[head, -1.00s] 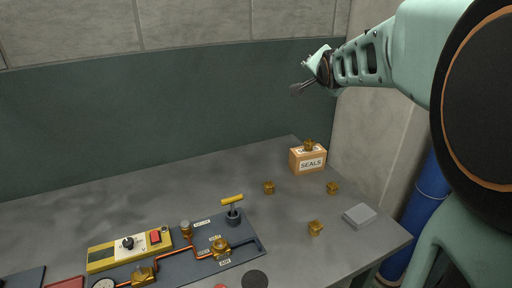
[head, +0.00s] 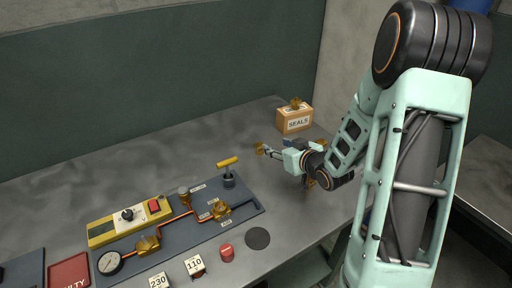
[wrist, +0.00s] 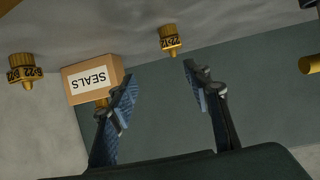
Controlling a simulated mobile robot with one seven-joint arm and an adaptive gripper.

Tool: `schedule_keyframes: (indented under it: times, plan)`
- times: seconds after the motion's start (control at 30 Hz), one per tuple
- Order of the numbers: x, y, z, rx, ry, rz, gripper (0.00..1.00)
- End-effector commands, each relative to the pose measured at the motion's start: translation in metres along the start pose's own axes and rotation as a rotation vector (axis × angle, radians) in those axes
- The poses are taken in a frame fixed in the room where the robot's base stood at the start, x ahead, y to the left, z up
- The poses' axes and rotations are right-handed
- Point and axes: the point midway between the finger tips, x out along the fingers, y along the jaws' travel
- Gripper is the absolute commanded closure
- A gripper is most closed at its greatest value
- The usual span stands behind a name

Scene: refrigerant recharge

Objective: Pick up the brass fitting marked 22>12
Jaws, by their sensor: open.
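The brass fitting marked 22>12 (wrist: 170,40) stands on the grey bench beyond my fingertips in the wrist view, near the middle between the fingers' lines. In the head view a brass fitting (head: 259,149), which appears to be the same one, is just off the fingertips. My gripper (head: 268,152) is low over the bench, open and empty; its two fingers are wide apart in the wrist view (wrist: 158,80). The fitting appears apart from both fingers.
A SEALS box (head: 295,120) stands behind my gripper with a brass fitting (head: 296,103) on top. Another marked fitting (wrist: 25,70) is left in the wrist view. A brass fitting (head: 311,183) is partly hidden by my arm. The valve panel (head: 180,230) lies to the left.

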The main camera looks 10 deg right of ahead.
Motion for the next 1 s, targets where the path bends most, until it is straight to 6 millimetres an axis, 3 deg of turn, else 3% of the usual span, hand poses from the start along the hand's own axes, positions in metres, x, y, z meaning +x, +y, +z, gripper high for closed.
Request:
schedule_keyframes:
  times: [0.23,0.5,0.77,1.0]
  plan:
    - [-0.004,-0.015,0.010,-0.016,0.033,-0.046,0.55]
    - [0.037,-0.018,0.009,-0.018,0.033,-0.048,0.55]
    - [0.057,-0.019,0.009,-0.016,0.032,-0.047,0.55]
    - [0.089,-0.021,0.010,-0.017,0.032,-0.047,0.55]
